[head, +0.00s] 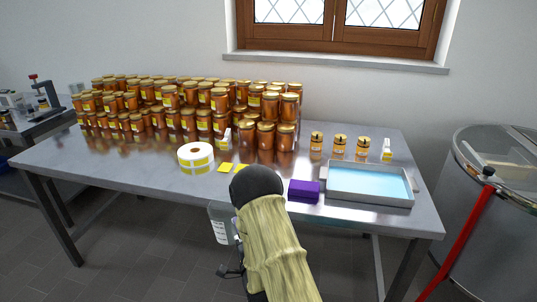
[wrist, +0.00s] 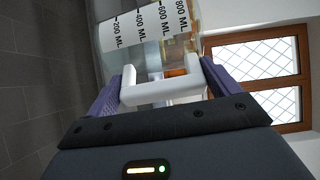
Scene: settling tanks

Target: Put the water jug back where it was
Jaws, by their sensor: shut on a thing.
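The water jug (wrist: 152,35) is clear, with a white label strip of ML marks and a white handle (wrist: 160,93). In the wrist view, my gripper (wrist: 163,88) has its two purple fingers on either side of the handle and is shut on it. In the head view, part of the jug (head: 219,228) shows left of my arm, by the table's front edge; my arm hides the rest of it and most of the gripper. I cannot tell how much water is in it.
The steel table (head: 130,165) bears many amber jars (head: 205,110) at the back left, a label roll (head: 196,156), yellow labels (head: 228,168), a purple block (head: 304,191) and a tray with a blue inside (head: 370,201). A steel tank (head: 495,215) stands right.

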